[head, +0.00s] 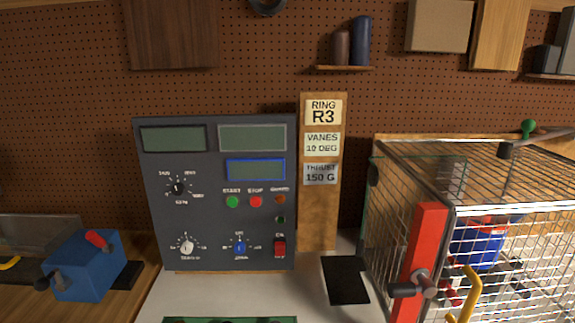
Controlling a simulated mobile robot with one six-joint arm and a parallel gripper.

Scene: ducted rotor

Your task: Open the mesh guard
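The mesh guard (500,206) is a wire cage at the right side of the head view, cut off by the right edge of the picture. A red upright bar (422,250) stands at its near left corner. A dark knob on a metal shaft (405,290) crosses the bar low down. A yellow handle (468,296) shows just right of the bar, partly cut off below. The guard looks shut. A blue part with some red (478,244) sits behind the mesh, partly hidden. My gripper is not in view.
A grey control panel (215,220) with displays, knobs and buttons stands left of centre, beside a label board (321,180). A black pad (345,279) lies on the light bench. A blue box (85,266) with a red lever is at left. A green-knobbed lever (528,128) rises above the cage.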

